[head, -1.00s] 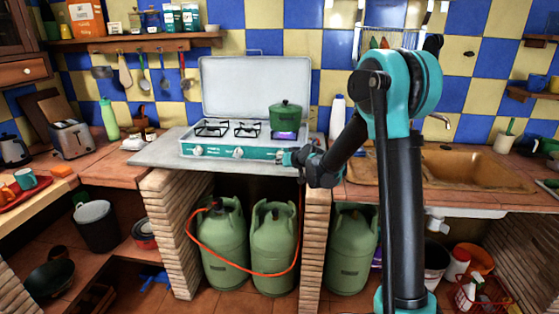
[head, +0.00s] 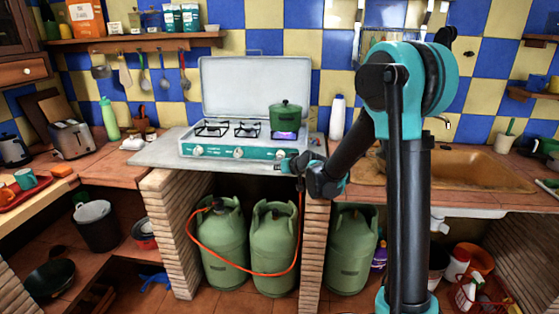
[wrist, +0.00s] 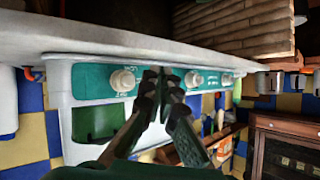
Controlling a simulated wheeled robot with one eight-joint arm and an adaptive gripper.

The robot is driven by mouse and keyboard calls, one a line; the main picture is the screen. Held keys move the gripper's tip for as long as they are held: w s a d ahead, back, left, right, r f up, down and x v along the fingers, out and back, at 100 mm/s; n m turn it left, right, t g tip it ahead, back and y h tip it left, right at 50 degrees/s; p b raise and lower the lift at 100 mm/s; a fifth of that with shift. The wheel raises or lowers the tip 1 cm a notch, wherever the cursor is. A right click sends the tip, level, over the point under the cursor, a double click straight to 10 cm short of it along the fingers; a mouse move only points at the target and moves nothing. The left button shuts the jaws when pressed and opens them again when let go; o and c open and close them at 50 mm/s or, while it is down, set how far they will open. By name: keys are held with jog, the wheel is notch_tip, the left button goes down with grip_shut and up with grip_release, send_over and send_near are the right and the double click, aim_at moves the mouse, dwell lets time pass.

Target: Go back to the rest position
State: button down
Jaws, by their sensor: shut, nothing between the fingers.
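My gripper (head: 289,164) is at the front right of the camping stove, close to the right end of its teal knob panel. In the wrist view my gripper (wrist: 164,78) has its dark fingers together, with nothing between them, in front of the panel (wrist: 95,80). White knobs (wrist: 122,80) show on both sides of the fingers. I cannot tell whether the fingertips touch the panel. My arm (head: 350,145) reaches forward and to the left over the counter edge.
A green lidded pot (head: 285,117) sits on the stove's right burner, with a bluish glow under it. The stove (head: 218,150) stands on a grey slab. Green gas cylinders (head: 272,245) with an orange hose stand below. A sink (head: 470,170) and white bottle (head: 337,117) are to the right.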

jog(key=shift+s, duration=0.2)
jog(key=s+d+f+m+g+h, duration=0.1)
jog(key=s+d+f+g+h, duration=0.1)
jog(key=s+d, duration=0.7)
jog(key=s+d+f+m+g+h, duration=0.2)
jog(key=s+d+f, duration=0.2)
jog(key=s+d, duration=0.6)
jog(key=s+d+f+m+g+h, duration=0.1)
jog(key=s+d+f+h, duration=0.2)
jog(key=s+d, duration=0.6)
jog(key=s, duration=0.8)
jog(key=shift+d+f+g, duration=0.3)
jog(key=shift+g, duration=0.1)
